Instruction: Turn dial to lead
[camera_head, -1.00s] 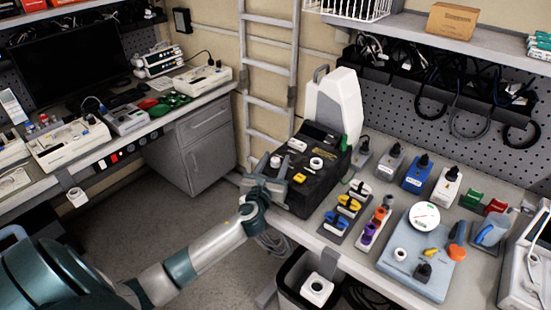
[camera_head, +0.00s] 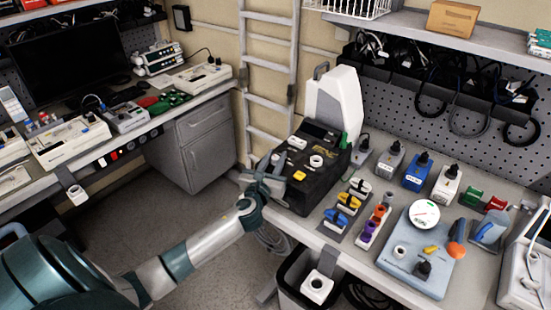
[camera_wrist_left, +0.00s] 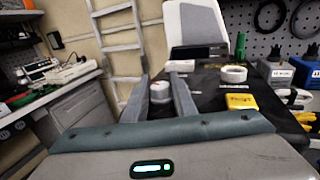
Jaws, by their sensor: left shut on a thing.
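A black boxy device (camera_head: 322,187) stands at the left end of the right bench, with a tall white part behind it. A small round white dial (camera_wrist_left: 160,92) sits at the left of its top face. My left gripper (camera_head: 273,168) is at this corner, its fingers on either side of the dial and shut on it. The device also has a white ring-shaped knob (camera_wrist_left: 233,74) and a yellow part (camera_wrist_left: 240,101). Any lettering around the dial, including "lead", is too small to read. My right gripper is not in view.
Colored clips and connectors (camera_head: 347,203) stand just right of the device. A pale blue panel with a round gauge (camera_head: 424,213) lies farther right. A grey ladder (camera_head: 268,68) rises behind the device. A bin (camera_head: 293,285) stands below the bench edge.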

